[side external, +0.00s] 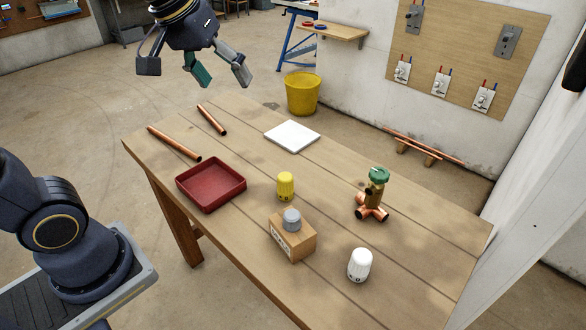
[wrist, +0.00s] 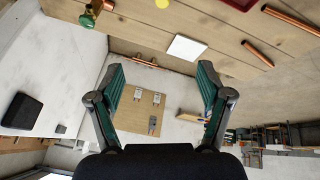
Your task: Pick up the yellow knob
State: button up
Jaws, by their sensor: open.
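The yellow knob (side external: 286,186) stands upright on the wooden table (side external: 408,245), near the middle, just behind a small wooden box. In the wrist view only a part of the yellow knob (wrist: 162,3) shows at the top edge. My gripper (side external: 195,77) is open and empty, high above the table's far left end, well away from the knob. In the wrist view my gripper's two fingers (wrist: 160,85) are spread wide with nothing between them.
Around the knob are a red tray (side external: 211,200), a wooden box (side external: 293,244) with a grey knob (side external: 291,219) on top, a white knob (side external: 360,265) and a brass valve with copper fittings (side external: 376,190). A white tile (side external: 292,135) and copper pipes (side external: 174,143) lie farther back.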

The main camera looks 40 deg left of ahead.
jog(key=w+f+n+g, duration=0.15)
jog(key=w+f, duration=0.25)
jog(key=w, duration=0.4)
jog(key=g, duration=0.2)
send_over(285, 187)
jog(key=w+a, duration=0.1)
jog(key=a, duration=0.1)
notch_tip(285, 187, down, 7)
jog(key=shift+g, duration=0.75)
jog(key=f, duration=1.9)
jog(key=shift+w+d, duration=0.35)
jog(key=shift+s+f, duration=0.1)
jog(key=shift+f, duration=2.9)
jog(key=c, duration=1.3)
